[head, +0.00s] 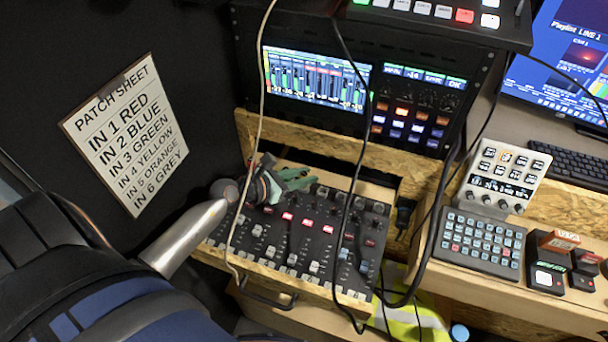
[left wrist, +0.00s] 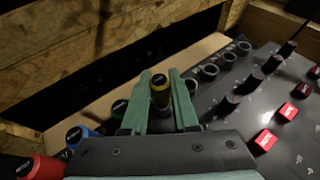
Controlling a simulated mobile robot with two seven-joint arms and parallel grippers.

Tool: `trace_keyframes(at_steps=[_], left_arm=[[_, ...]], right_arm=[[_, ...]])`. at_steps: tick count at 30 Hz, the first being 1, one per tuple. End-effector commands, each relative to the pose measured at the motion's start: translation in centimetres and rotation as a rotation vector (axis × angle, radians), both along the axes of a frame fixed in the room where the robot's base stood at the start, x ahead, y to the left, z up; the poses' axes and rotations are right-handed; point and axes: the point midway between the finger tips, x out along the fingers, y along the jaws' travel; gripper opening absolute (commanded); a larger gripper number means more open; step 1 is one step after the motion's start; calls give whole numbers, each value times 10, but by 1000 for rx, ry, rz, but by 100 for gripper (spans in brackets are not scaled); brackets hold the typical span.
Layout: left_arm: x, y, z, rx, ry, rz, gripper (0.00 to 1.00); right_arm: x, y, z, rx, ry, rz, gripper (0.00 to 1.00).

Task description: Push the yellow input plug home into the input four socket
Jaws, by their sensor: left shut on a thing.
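My left gripper (head: 292,180) reaches in from the left over the back edge of the mixer. In the left wrist view its two green fingers (left wrist: 160,76) stand on either side of the yellow plug (left wrist: 160,90), shut on it. The plug is in line with the row of sockets along the mixer's back edge. The input four socket is hidden under the plug and fingers, and I cannot tell how deep the plug sits. The yellow plug cannot be made out in the head view. My right gripper is out of view.
Red (left wrist: 42,168), blue (left wrist: 76,134) and green (left wrist: 118,108) plugs stand left of the yellow one; bare sockets (left wrist: 227,60) run right. A wooden panel (left wrist: 60,50) rises behind. Cables (head: 350,190) hang before the mixer (head: 262,238). The patch sheet (head: 125,135) reads IN 4 YELLOW.

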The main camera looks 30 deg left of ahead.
Motion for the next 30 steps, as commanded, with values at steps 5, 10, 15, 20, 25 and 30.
trace_keyframes(at_steps=[5, 10, 15, 20, 25, 30], left_arm=[[0, 0, -1, 0, 1, 0, 40], [0, 0, -1, 0, 1, 0, 59], [0, 0, -2, 0, 1, 0, 62], [-2, 1, -1, 1, 3, 0, 62], [-18, 7, 5, 2, 2, 0, 62], [-40, 15, 15, 2, 3, 0, 62]], right_arm=[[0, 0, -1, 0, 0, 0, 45], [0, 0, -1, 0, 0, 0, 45], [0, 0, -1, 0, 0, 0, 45], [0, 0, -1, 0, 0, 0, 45], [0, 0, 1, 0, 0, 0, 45], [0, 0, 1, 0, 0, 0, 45]])
